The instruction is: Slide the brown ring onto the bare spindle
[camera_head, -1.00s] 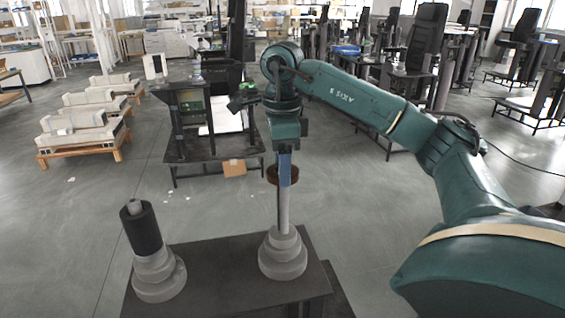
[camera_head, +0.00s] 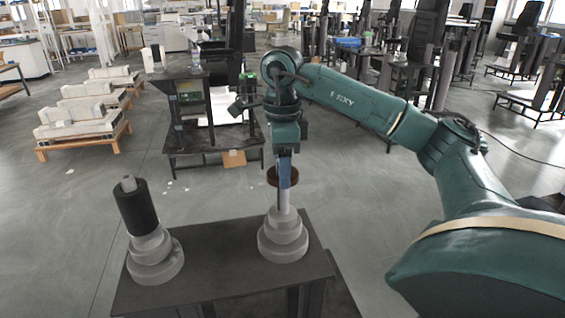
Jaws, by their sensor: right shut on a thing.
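The brown ring (camera_head: 272,177) is held by my right gripper (camera_head: 285,182), its blue finger covering part of the ring. The grey spindle (camera_head: 283,204) with its stepped round base (camera_head: 283,240) stands directly below on the right side of the dark table. The ring lines up with the spindle in the camera_head view. The finger and ring hide the spindle's upper end, so I cannot tell whether the ring is around it or above it. A second spindle (camera_head: 128,184) on the left carries a black sleeve (camera_head: 138,208). My left gripper is not in view.
The dark table (camera_head: 215,262) is bare between the two stepped bases. Behind it are open grey floor, a black workbench (camera_head: 215,150) and pallets with pale blocks (camera_head: 85,130). My right arm fills the right side.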

